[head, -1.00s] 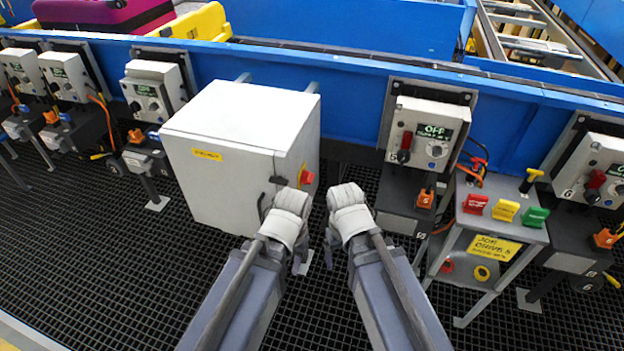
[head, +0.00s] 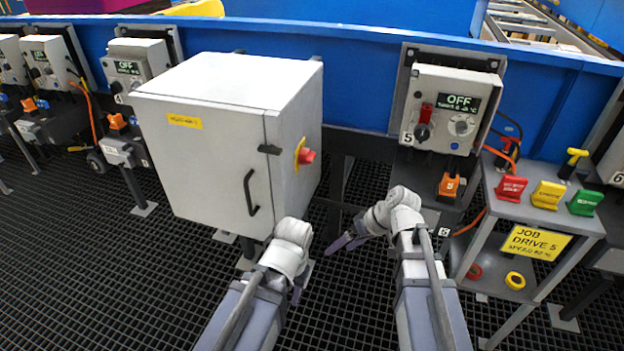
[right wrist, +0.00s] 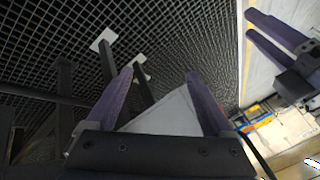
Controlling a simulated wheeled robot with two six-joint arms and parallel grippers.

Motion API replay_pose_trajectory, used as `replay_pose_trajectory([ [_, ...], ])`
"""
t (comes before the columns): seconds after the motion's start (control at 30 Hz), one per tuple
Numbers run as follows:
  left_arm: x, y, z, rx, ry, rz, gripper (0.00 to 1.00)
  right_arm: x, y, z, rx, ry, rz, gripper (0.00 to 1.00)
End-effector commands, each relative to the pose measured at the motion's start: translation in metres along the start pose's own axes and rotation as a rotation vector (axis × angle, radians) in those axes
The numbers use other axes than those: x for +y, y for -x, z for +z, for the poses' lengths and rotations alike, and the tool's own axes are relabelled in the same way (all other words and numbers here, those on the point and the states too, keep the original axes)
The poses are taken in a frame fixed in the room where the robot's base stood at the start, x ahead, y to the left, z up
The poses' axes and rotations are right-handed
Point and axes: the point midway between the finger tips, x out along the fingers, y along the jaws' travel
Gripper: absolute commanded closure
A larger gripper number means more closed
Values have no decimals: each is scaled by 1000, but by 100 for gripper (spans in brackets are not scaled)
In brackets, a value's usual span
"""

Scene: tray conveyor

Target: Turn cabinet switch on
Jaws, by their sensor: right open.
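The white cabinet (head: 205,165) stands left of centre in the head view, its front door closed with a black handle. Its red switch (head: 307,156) sits on a yellow plate on the cabinet's right side. My right gripper (head: 345,242) is open and empty, low and to the right of the switch, apart from it. In the right wrist view my right gripper (right wrist: 160,88) has its fingers spread, with a white surface behind them. My left gripper (right wrist: 268,36) shows there with two fingers apart; in the head view it is mostly hidden behind its wrist, below the cabinet.
A control box marked 5 (head: 447,108) reads OFF on the blue conveyor frame. Right of it, a grey stand (head: 490,210) carries red, yellow and green levers. More control boxes line the left.

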Motion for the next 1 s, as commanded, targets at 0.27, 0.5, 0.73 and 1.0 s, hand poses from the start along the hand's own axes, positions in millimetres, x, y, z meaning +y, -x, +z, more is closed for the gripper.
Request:
replay_pose_trajectory([
  [0.27, 1, -8, 0, 0, 0, -1, 56, -16, 48, -108, 481, 436, -308, 14],
  [0.5, 1, -8, 0, 0, 0, 0, 56, -20, 110, -162, 861, 686, -357, 14],
  [0.73, 1, -8, 0, 0, 0, 0, 56, -20, 130, -173, 971, 749, -349, 14],
  [1.0, 1, -8, 0, 0, 0, 0, 56, -33, 118, -186, 969, 751, -352, 14],
])
